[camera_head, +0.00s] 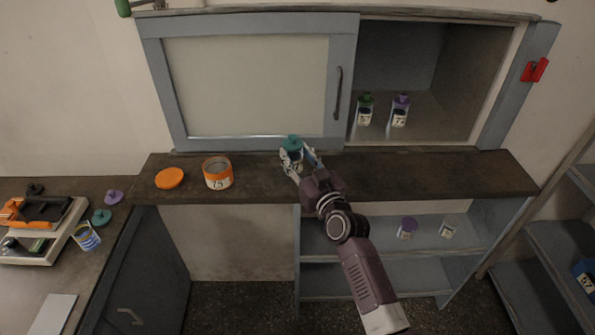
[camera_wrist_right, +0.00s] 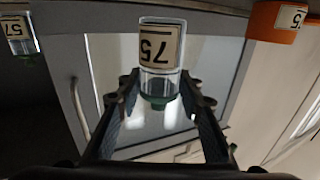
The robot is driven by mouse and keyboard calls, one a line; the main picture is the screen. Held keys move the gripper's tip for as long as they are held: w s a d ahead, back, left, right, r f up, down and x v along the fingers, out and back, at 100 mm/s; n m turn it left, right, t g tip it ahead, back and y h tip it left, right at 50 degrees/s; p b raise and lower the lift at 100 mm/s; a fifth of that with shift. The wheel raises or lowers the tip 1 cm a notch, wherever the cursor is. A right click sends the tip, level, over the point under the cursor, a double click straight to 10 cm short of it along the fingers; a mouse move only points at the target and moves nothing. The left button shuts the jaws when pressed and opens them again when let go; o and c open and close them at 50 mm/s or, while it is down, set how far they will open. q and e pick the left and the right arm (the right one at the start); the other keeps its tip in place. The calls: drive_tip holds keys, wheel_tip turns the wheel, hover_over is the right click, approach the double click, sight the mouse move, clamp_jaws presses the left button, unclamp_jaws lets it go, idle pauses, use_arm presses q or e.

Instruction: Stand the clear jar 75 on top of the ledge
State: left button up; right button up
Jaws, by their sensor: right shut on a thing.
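The clear jar 75 (camera_head: 292,155) has a teal-green lid and is at the ledge (camera_head: 430,175), right of its middle-left part, in front of the cabinet door. In the right wrist view the jar (camera_wrist_right: 160,45) appears upside down, with its label reading 75. My right gripper (camera_head: 301,162) is shut on the jar, one finger on each side. The jar looks upright, its base at or very near the ledge top; I cannot tell whether it touches. My left gripper is not in view.
A green-lidded jar (camera_head: 364,112) and a purple-lidded jar (camera_head: 400,112) stand inside the cabinet. The ledge's right part is clear.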

sight(296, 167)
wheel_tip(296, 167, down, 4)
drive_tip(key=b, duration=0.3)
drive_tip(key=shift+s, duration=0.15)
drive_tip(key=shift+f, duration=0.1)
drive_tip(key=o, duration=1.3)
drive_tip(key=shift+f, duration=0.1)
